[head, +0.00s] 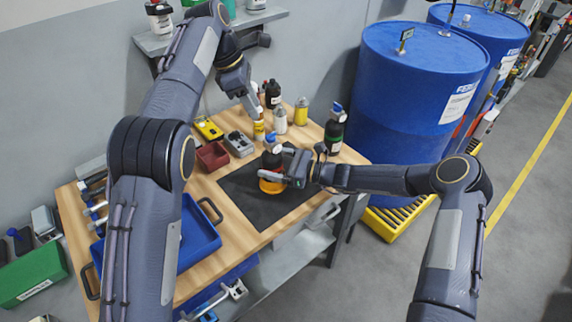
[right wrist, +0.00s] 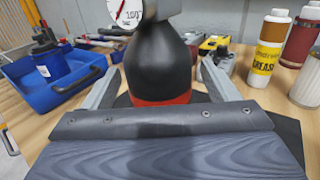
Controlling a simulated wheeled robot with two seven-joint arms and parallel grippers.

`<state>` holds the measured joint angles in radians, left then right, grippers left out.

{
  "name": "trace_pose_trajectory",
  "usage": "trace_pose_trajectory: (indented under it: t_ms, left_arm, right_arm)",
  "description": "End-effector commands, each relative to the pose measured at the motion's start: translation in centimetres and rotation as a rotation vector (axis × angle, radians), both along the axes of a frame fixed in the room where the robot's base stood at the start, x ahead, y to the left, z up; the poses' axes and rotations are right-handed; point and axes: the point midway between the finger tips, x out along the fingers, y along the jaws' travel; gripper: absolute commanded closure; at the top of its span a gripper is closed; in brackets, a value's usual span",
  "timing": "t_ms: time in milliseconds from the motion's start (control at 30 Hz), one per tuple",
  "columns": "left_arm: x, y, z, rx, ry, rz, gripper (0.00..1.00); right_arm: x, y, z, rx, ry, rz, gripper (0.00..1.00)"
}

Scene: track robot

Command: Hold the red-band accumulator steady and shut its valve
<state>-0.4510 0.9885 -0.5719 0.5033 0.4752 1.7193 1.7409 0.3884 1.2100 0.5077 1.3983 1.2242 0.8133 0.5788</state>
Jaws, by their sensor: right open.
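The red-band accumulator (head: 272,160) stands upright on the dark mat (head: 237,190); its black body and red band also show in the right wrist view (right wrist: 160,65). A round gauge (right wrist: 125,10) sits on its top; a small blue part, perhaps the valve handle (head: 270,138), shows above it in the head view. My right gripper (head: 271,180) is open, low down, with a finger on each side of the body; contact cannot be judged. My left gripper (head: 257,113) is above and behind the accumulator, near the bottles, apart from it; its jaw opening is unclear.
Several bottles, including a yellow one (head: 301,112), stand at the back. A red bin (head: 212,157) and blue tray (head: 205,240) lie left. Blue drums (head: 405,100) stand beyond the table's right edge.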

Motion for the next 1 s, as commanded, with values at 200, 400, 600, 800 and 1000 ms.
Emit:
trace_pose_trajectory:
  t_ms: [200, 400, 600, 800, 1000]
  left_arm:
    - [0.00, 0.00, 0.00, 0.000, 0.000, 0.000, 0.64]
    - [0.00, 0.00, 0.00, 0.000, 0.000, 0.000, 0.64]
    - [0.00, 0.00, 0.00, 0.000, 0.000, 0.000, 0.64]
    - [0.00, 0.00, 0.00, 0.000, 0.000, 0.000, 0.64]
    - [0.00, 0.00, 0.00, 0.000, 0.000, 0.000, 0.64]
  right_arm:
    - [0.31, 0.84, 0.00, 0.000, 0.000, 0.000, 0.19]
    - [0.31, 0.83, 0.01, 0.000, 0.000, 0.000, 0.21]
    - [0.30, 0.81, 0.01, 0.000, -0.001, 0.000, 0.47]
    - [0.30, 0.78, 0.01, 0.000, -0.001, -0.001, 0.73]
    - [0.31, 0.78, 0.01, 0.000, -0.001, -0.001, 0.54]
